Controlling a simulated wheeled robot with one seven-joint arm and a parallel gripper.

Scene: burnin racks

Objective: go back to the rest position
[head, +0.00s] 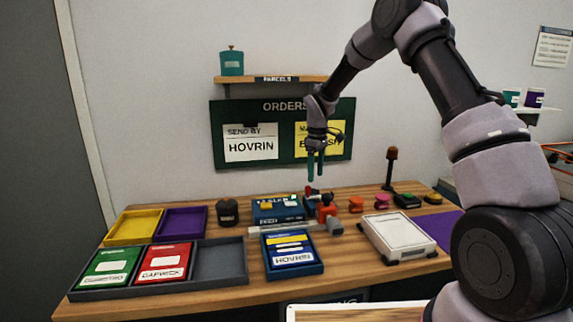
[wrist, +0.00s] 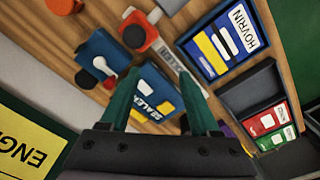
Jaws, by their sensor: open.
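My gripper (head: 316,168) hangs above the back of the wooden table, in front of the orders board. Its two green fingers are apart with nothing between them, as the wrist view (wrist: 165,108) also shows. Below it are a dark blue sealer box (head: 278,210) and an orange-red device (head: 327,209). The sealer box also shows in the wrist view (wrist: 158,92), partly behind the fingers. My arm reaches in from the right of the head view, bent high. No rest position is marked in view.
A blue HOVRIN parcel (head: 292,250) lies on the table. Left are yellow (head: 134,226) and purple (head: 181,222) trays and a grey tray (head: 222,262) with green and red parcels. A white scale-like device (head: 398,236) sits right. A reddish-topped post (head: 390,168) stands behind. A shelf (head: 270,80) is above the board.

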